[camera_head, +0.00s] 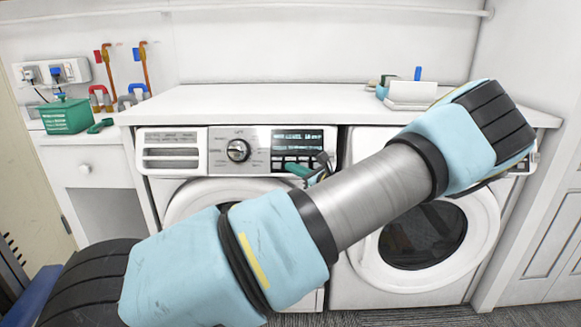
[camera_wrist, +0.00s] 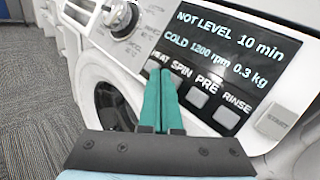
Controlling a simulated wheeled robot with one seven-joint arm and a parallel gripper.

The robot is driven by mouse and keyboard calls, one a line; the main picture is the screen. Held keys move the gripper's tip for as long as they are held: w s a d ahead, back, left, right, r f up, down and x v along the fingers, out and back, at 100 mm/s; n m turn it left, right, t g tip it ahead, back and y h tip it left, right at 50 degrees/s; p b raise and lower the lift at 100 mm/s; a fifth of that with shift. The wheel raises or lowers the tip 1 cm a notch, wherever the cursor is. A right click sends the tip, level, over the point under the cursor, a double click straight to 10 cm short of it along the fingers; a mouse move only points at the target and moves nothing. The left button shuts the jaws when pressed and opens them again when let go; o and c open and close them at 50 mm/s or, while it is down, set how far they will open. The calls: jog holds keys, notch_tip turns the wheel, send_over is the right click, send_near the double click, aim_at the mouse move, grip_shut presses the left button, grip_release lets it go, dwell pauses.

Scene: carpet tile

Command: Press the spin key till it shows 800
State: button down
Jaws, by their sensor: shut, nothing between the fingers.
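The left washing machine has a dark display (camera_wrist: 235,45), which reads NOT LEVEL, 10 min, COLD, 1200 rpm and 0.3 kg in the wrist view. Below it is a row of labels HEAT, SPIN (camera_wrist: 181,69), PRE and RINSE. My gripper (camera_wrist: 162,72) is shut and empty, its teal fingertips just beneath the HEAT and SPIN labels. The fingers cover the key area under SPIN, and I cannot tell whether they touch it. In the head view my gripper (camera_head: 300,170) is at the lower part of the display (camera_head: 298,140).
The dial (camera_head: 238,150) is left of the display. The PRE key (camera_wrist: 199,97), RINSE key (camera_wrist: 226,117) and START button (camera_wrist: 273,120) are to the right of the fingers. A second machine (camera_head: 430,240) stands at right. A green box (camera_head: 66,115) sits at far left.

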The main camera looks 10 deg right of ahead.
jog(key=shift+w+f, duration=0.1)
jog(key=shift+w, duration=0.05)
jog(key=shift+w+f, duration=0.1)
jog(key=shift+w, duration=0.15)
jog(key=shift+w+d+f, duration=0.1)
jog(key=shift+w+f, duration=0.05)
jog(key=shift+w, duration=0.15)
dwell(0.7)
jog(key=shift+s, duration=0.1)
jog(key=shift+s+r+p, duration=0.35)
jog(key=shift+s+p, duration=0.05)
jog(key=shift+s, duration=0.2)
jog(key=s+p, duration=0.1)
jog(key=s+r+p, duration=0.1)
jog(key=s, duration=0.1)
jog(key=s+a+r+p, duration=0.1)
jog(key=shift+s+r, duration=0.15)
jog(key=shift+s, duration=0.05)
dwell(0.4)
